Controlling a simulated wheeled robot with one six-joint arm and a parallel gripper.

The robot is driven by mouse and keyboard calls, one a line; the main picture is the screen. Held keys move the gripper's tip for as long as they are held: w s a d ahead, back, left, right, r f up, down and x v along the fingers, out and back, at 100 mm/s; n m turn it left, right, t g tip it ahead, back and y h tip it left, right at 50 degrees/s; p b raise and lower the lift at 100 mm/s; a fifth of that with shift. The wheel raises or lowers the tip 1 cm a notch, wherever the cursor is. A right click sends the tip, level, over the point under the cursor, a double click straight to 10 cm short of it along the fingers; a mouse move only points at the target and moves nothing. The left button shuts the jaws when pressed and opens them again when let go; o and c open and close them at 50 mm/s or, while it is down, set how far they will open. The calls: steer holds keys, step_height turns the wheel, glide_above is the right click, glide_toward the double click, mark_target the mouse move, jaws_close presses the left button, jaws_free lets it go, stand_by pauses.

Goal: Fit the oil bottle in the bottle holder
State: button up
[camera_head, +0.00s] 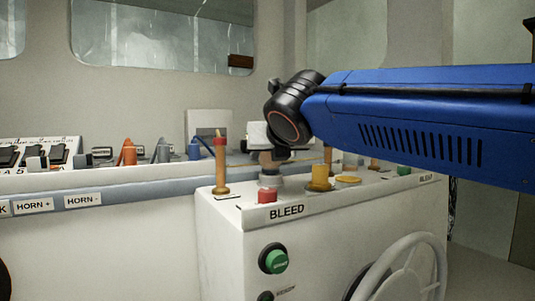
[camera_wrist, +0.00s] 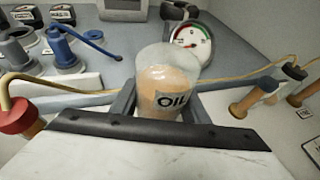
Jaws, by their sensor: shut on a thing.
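In the wrist view the oil bottle (camera_wrist: 160,84), clear with tan contents and an OIL label, stands between the two grey fingers of my gripper (camera_wrist: 166,98). The fingers are shut on its sides. Its lower end is hidden by the dark bar in front. In the head view my gripper (camera_head: 276,153) hangs below the black wrist, and a small tan part of the bottle (camera_head: 267,160) shows there. A grey round piece (camera_head: 270,180) sits just under it on the console. It may be the bottle holder; I cannot tell whether they touch.
The white console (camera_head: 225,230) carries a red cap (camera_head: 267,196), a yellow fitting (camera_head: 320,178) and an orange post (camera_head: 221,166). A thin tan hose (camera_wrist: 60,86) runs near the bottle. A round gauge (camera_wrist: 190,42) stands behind it. A handwheel (camera_head: 408,265) is on the front.

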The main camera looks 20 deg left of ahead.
steer(key=o, duration=1.3)
steer(key=shift+o, duration=0.2)
steer(key=v, duration=1.7)
steer(key=shift+r, duration=0.15)
steer(key=shift+s+d, duration=0.1)
steer(key=shift+s, duration=0.05)
